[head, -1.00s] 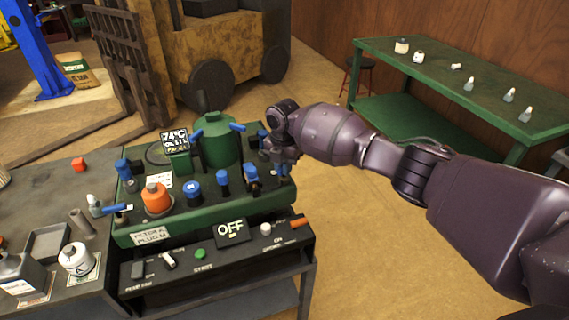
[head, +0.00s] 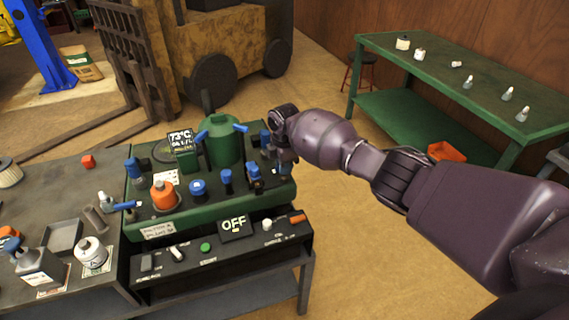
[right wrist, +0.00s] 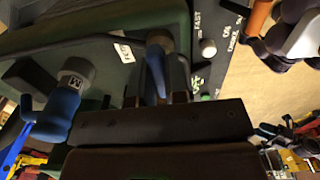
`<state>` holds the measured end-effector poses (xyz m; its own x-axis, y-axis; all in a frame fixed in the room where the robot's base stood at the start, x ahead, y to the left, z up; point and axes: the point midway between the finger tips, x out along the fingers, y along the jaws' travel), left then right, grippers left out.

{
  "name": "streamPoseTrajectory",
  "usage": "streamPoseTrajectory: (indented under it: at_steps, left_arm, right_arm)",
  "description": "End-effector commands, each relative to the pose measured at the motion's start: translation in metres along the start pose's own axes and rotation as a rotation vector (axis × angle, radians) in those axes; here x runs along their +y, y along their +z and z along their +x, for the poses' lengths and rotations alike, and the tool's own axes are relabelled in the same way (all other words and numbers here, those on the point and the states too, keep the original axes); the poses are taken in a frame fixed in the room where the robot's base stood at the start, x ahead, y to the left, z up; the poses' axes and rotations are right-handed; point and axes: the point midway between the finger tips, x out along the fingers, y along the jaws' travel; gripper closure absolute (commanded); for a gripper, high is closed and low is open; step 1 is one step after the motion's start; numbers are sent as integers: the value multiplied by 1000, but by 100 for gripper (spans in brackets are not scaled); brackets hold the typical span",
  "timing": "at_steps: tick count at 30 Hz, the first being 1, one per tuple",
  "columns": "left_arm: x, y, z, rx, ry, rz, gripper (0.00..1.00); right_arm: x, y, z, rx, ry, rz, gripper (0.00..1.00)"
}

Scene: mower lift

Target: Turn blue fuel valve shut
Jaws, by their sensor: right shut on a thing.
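The green mower engine (head: 215,203) stands on a dark bench and carries several blue-handled fittings. My right gripper (head: 283,162) is at its right end, pointing down. In the right wrist view, my right gripper (right wrist: 166,98) is shut on a blue valve lever (right wrist: 156,70) with a grey round top. The arm and fingers hide most of this lever in the head view. Another blue handle (right wrist: 55,115) with a grey "M" cap is beside it, apart from the fingers. A blue fitting (head: 254,172) stands just left of my gripper. My left gripper is out of view.
A black control panel (head: 215,262) with an OFF display (head: 234,225) lies in front of the engine. A red-orange cap (head: 163,195) and a 73°C readout (head: 181,137) are on the engine. Bottles (head: 91,253) stand at left. A green bench (head: 440,75) is at right.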

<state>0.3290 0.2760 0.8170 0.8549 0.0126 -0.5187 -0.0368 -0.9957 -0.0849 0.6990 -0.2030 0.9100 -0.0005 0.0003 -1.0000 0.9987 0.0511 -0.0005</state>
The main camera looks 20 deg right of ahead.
Motion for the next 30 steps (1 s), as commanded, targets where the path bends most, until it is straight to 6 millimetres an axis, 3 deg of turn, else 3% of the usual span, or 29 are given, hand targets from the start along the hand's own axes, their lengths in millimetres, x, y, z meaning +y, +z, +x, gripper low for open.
streamPoseTrajectory:
  at_steps: [17,18,22,30]
  left_arm:
    - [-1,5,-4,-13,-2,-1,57]
    - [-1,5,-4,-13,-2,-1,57]
    - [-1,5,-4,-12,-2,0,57]
    - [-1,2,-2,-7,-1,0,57]
  right_arm:
    - [1,1,-1,-1,1,35,100]
    - [1,1,-1,-1,1,35,83]
    - [0,1,-1,-1,1,34,63]
    - [0,0,0,0,0,32,61]
